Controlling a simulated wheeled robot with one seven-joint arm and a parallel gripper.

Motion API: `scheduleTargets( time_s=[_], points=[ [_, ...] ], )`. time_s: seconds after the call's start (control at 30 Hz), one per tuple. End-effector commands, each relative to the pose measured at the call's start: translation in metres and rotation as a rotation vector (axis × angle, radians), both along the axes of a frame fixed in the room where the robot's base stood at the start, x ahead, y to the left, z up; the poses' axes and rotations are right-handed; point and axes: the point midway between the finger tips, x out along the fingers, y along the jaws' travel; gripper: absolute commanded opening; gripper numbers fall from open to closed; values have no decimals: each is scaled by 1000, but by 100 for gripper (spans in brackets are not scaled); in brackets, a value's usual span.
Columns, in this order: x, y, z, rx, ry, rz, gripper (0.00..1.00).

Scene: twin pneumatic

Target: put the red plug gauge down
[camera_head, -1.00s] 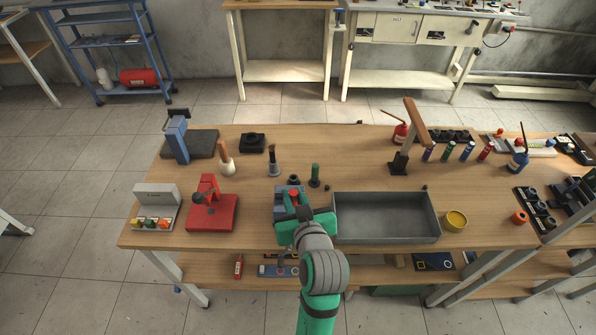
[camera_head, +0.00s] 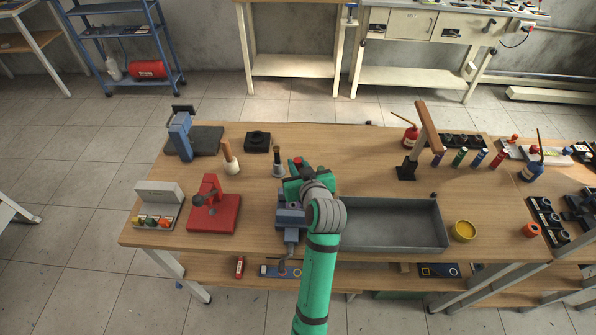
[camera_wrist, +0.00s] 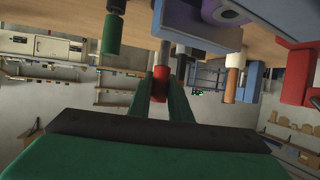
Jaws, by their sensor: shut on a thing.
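The red plug gauge (camera_wrist: 160,83) is between my fingers in the wrist view; its red handle shows, and its far end is hard to make out. In the head view a small red part (camera_head: 298,160) of it shows at the fingertips. My gripper (camera_head: 296,178) is shut on it, over the table behind the blue-grey vise (camera_head: 289,213). I cannot tell how high it is held. A green-handled gauge (camera_wrist: 111,35) stands at the left in the wrist view; in the head view it is hidden behind my gripper.
A black-topped gauge (camera_head: 277,157) stands left of my gripper. A wood-handled tool (camera_head: 228,160) and a red press (camera_head: 213,212) are farther left. A grey tray (camera_head: 400,244) lies to the right. Open table lies between my gripper and the wooden-armed stand (camera_head: 406,172).

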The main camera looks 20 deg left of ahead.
Motion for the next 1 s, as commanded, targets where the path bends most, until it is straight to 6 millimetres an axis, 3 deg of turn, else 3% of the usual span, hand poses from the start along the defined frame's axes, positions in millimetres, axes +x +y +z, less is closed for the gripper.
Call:
scheduleTargets(
  time_s=[0.37, 0.57, 0.97, 1.0],
  points=[
    [20, 5, -25, 1, -1, 0, 0],
    [18, 5, -52, 0, 2, 1, 0],
    [18, 6, -57, 0, 0, 1, 0],
    [18, 6, -56, 0, 0, 1, 25]
  ],
)
